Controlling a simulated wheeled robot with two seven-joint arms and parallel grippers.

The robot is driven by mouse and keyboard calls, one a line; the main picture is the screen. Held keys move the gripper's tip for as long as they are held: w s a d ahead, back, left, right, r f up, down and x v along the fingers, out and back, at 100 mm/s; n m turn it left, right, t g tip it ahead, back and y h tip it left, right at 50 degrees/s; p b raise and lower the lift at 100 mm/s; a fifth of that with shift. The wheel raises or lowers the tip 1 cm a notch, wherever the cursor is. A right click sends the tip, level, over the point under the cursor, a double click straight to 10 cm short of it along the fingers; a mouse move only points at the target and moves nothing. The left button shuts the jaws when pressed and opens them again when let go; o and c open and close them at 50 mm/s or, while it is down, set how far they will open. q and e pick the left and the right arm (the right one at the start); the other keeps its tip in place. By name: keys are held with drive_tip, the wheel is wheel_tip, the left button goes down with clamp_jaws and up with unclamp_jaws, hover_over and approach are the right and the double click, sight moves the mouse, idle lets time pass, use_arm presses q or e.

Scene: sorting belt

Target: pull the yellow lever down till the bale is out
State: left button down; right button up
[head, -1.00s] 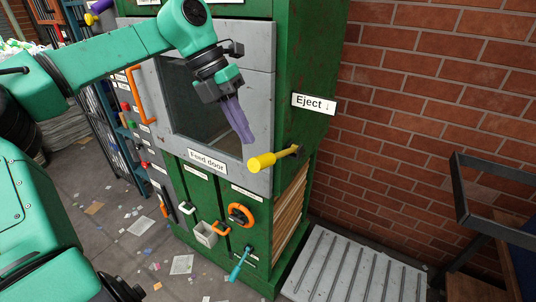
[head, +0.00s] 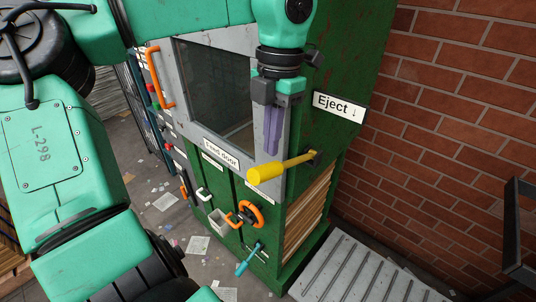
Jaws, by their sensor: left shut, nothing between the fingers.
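The yellow lever (head: 268,173) sticks out from the right side of the green baler (head: 350,60), below the "Eject ↓" sign (head: 339,106). It points toward the left and slopes slightly down. My left gripper (head: 271,152) points down with its purple fingers shut and empty. Its tips are just above the lever in the picture; I cannot tell whether they touch it. Brown layered material, perhaps the bale (head: 308,215), shows inside the baler's open lower right side. My right gripper is not in view.
The grey feed door (head: 187,60) has an orange handle (head: 160,78). An orange wheel (head: 250,214) and a teal lever (head: 249,259) are on the lower front. A ribbed metal platform (head: 350,272) lies right of the baler, clear. A brick wall stands behind; a dark frame is at far right.

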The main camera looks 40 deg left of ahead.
sight(268, 164)
use_arm(q)
wheel_tip(268, 164, down, 3)
drive_tip(key=shift+a+b, duration=0.15)
drive_tip(key=shift+b, duration=0.3)
drive_tip(key=shift+s+f, duration=0.35)
drive_tip(key=shift+s, duration=0.3)
drive_tip(key=shift+w, duration=0.25)
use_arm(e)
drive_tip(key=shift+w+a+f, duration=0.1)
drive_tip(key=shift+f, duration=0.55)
use_arm(q)
drive_tip(key=shift+f+b, duration=0.3)
drive_tip(key=shift+b, duration=0.15)
drive_tip(key=f+b, duration=0.2)
drive_tip(key=f, duration=0.1)
drive_tip(key=shift+s+b, duration=0.2)
drive_tip(key=shift+b, duration=0.1)
drive_tip(key=shift+f+b, duration=0.35)
drive_tip(key=shift+f, duration=0.2)
drive_tip(key=shift+w+r, duration=0.1)
drive_tip(key=shift+w, duration=0.05)
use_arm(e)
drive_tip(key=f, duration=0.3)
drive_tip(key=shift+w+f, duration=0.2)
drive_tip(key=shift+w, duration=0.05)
